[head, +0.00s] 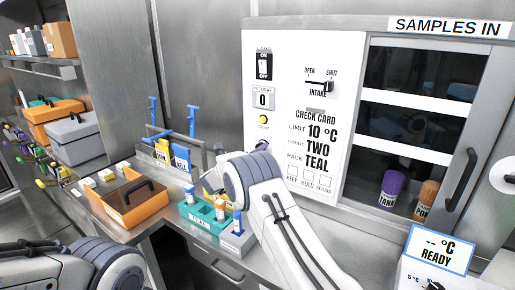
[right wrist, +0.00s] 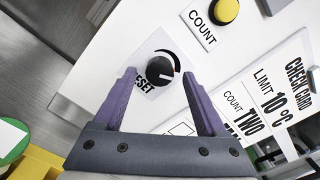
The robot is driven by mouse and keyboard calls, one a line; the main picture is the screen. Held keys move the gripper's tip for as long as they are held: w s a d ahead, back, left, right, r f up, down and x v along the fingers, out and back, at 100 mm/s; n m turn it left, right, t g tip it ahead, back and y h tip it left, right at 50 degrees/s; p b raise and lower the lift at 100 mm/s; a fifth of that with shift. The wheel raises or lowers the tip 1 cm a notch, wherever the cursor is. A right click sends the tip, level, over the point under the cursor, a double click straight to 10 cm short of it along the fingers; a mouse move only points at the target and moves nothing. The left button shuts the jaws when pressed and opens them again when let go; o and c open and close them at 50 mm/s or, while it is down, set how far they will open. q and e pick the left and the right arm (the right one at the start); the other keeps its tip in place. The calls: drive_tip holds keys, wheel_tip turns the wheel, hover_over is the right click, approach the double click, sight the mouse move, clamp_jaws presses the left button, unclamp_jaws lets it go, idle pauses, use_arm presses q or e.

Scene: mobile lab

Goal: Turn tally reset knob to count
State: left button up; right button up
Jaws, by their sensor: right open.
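The black knob (right wrist: 160,70) sits on a white plate on the panel, with a white pointer line toward the right in the right wrist view. Lettering ending in "ESET" lies beside it, partly hidden by a finger. My right gripper (right wrist: 163,75) is open, its two purple fingers on either side of the knob; I cannot tell whether they touch it. In the head view my right wrist hides most of the knob area. A yellow button (head: 263,119) labelled COUNT is above; it also shows in the right wrist view (right wrist: 225,11). The tally window (head: 263,101) reads 0. My left gripper is out of view.
The white panel (head: 341,165) carries an intake lever (head: 327,86) and a check card. A teal rack (head: 205,215) with vials and an orange bin (head: 120,212) stand on the bench. Blue and yellow boxes stand behind. The windowed cabinet (head: 365,130) is at right.

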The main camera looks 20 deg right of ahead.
drive_tip(key=shift+w+d, duration=0.45)
drive_tip(key=shift+d, duration=0.05)
clamp_jaws()
